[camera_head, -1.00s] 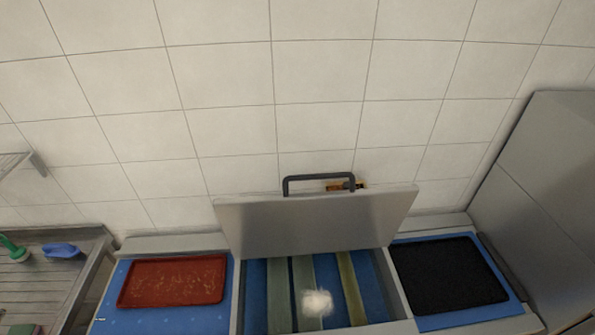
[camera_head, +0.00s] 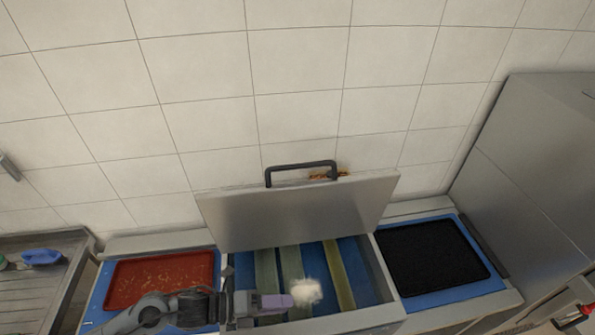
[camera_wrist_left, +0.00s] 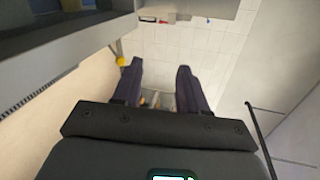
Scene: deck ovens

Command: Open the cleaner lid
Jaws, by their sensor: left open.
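The cleaner lid (camera_head: 300,212) is a grey metal panel with a dark bar handle (camera_head: 300,166) along its top edge. It stands raised at the back of the open cleaner box (camera_head: 385,275), near the tiled wall. Blue, greenish and yellowish strips show inside the box. My left gripper (camera_head: 288,301) reaches in from the lower left, over the front of the box and below the lid. A white fluffy blob shows at its tip. In the left wrist view its two dark fingers (camera_wrist_left: 158,82) are apart with nothing clearly between them.
A red tray (camera_head: 160,277) on a blue surface is left of the box, partly behind my left arm. A black tray (camera_head: 435,257) is on the right. A tall grey cabinet (camera_head: 530,170) stands farther right. A dark and red part at the lower right edge is unclear.

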